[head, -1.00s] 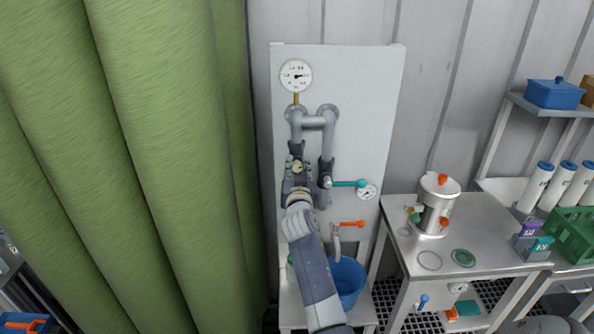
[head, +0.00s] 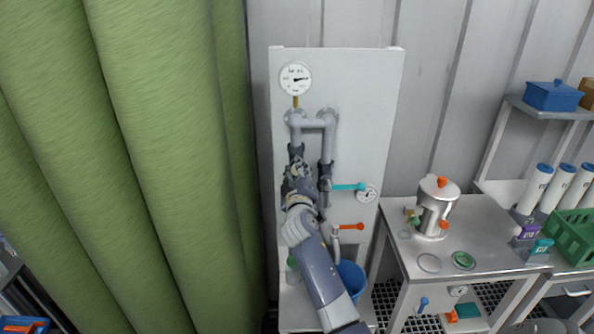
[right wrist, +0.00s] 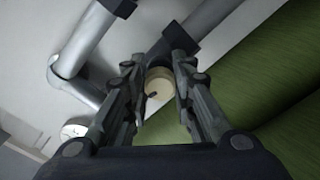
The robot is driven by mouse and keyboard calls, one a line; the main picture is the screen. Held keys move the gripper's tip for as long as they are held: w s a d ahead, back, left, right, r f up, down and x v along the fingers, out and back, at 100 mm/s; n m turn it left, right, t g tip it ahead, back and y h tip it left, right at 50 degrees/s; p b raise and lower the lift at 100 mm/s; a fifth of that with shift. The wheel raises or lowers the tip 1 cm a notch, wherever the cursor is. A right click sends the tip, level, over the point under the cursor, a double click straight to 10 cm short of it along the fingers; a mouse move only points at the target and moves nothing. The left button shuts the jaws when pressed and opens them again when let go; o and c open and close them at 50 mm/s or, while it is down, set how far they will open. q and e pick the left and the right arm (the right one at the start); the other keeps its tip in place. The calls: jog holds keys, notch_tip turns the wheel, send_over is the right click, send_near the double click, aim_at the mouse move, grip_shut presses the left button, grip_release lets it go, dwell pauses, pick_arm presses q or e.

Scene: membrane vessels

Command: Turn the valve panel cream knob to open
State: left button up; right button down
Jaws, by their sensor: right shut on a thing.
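The white valve panel (head: 365,110) stands upright against the wall, with grey pipes (head: 318,124) on it. The cream knob (right wrist: 158,84) shows between my right fingertips in the right wrist view, with a dark mark on its face. My right gripper (right wrist: 158,76) is shut on the knob, one finger on each side. In the head view my right gripper (head: 297,174) reaches the left pipe and hides the knob. A teal lever handle (head: 349,187) and an orange lever handle (head: 351,227) are on the panel to its right. My left gripper is not in view.
A round gauge (head: 295,78) tops the panel, and a small gauge (head: 367,193) sits near the teal handle. A blue bucket (head: 350,276) stands below. A metal table (head: 480,225) with a steel vessel (head: 434,208) stands right.

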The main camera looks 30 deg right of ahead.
jog(key=n, duration=0.2)
jog(key=n+p, duration=0.1)
jog(key=n, duration=0.2)
jog(key=shift+d+r+n, duration=0.1)
jog(key=shift+r+n, duration=0.25)
jog(key=shift+n, duration=0.05)
jog(key=n+p, duration=0.2)
jog(key=n, duration=0.2)
jog(key=shift+r, duration=0.15)
jog(key=n+p, duration=0.2)
jog(key=n, duration=0.3)
jog(key=n+p, duration=0.2)
jog(key=n, duration=0.2)
jog(key=shift+w+n, duration=0.1)
jog(key=shift+n, duration=0.3)
jog(key=shift+p, duration=0.3)
jog(key=c, duration=1.5)
grip_release()
jog(key=shift+o, duration=0.8)
jog(key=shift+w+f, duration=0.1)
jog(key=shift+f, duration=0.2)
